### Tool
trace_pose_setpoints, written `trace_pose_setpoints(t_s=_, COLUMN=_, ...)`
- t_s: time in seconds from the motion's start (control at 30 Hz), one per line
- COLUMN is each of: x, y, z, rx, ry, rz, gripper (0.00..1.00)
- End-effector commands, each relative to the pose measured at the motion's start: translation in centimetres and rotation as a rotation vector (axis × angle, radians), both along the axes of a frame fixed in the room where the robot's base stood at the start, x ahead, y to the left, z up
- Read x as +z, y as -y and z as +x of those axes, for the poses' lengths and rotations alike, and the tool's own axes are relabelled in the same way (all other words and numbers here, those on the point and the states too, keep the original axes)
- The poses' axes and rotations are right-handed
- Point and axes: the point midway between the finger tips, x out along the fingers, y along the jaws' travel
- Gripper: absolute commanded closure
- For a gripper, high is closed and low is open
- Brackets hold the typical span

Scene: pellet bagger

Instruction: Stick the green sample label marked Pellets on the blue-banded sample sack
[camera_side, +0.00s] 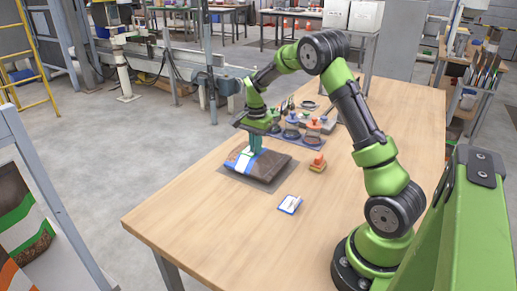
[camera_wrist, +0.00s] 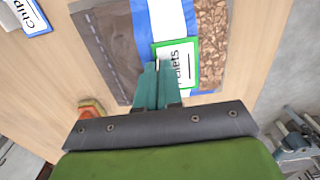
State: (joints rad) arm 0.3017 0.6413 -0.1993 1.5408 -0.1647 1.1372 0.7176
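The sample sack (camera_side: 268,166) lies flat on a grey mat, brown with a white band edged in blue. In the wrist view the sack (camera_wrist: 110,35) shows a clear window of brown pellets on the right. The green-bordered label (camera_wrist: 187,67), its text partly hidden and ending in "lets", is over the band, partly past its right blue stripe. I cannot tell whether it lies fully flat or sits slightly above. My gripper (camera_wrist: 158,66) points down over the sack, its teal fingers close together at the label's left edge, seemingly pinching it. The side view shows my gripper (camera_side: 255,150) at the sack.
A blue-bordered label (camera_side: 290,204) reading "Chip" lies on the table in front of the sack. An orange-topped stamp-like object (camera_side: 318,163) stands right of the sack. Several similar coloured objects (camera_side: 292,132) stand behind it. The table's front left is clear.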

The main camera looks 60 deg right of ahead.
Motion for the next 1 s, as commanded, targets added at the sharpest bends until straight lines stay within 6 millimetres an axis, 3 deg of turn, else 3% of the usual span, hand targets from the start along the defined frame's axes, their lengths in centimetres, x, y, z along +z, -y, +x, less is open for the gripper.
trace_pose_setpoints(t_s=0.03, x=-0.4, y=-0.1, z=-0.1, rx=0.001, ry=-0.007, rz=0.002, gripper=0.83)
trace_pose_setpoints(t_s=0.17, x=-0.4, y=-0.1, z=-0.1, rx=0.001, ry=-0.007, rz=0.002, gripper=0.65)
trace_pose_setpoints(t_s=0.4, x=-0.3, y=-0.1, z=-0.1, rx=0.002, ry=-0.007, rz=0.003, gripper=0.65)
trace_pose_setpoints(t_s=0.53, x=0.7, y=-0.1, z=0.0, rx=0.002, ry=-0.004, rz=0.002, gripper=0.65)
trace_pose_setpoints(t_s=0.67, x=3.2, y=0.0, z=0.0, rx=0.001, ry=0.000, rz=-0.001, gripper=0.65)
trace_pose_setpoints(t_s=1.0, x=11.6, y=0.0, z=0.0, rx=0.000, ry=0.002, rz=-0.002, gripper=0.65)
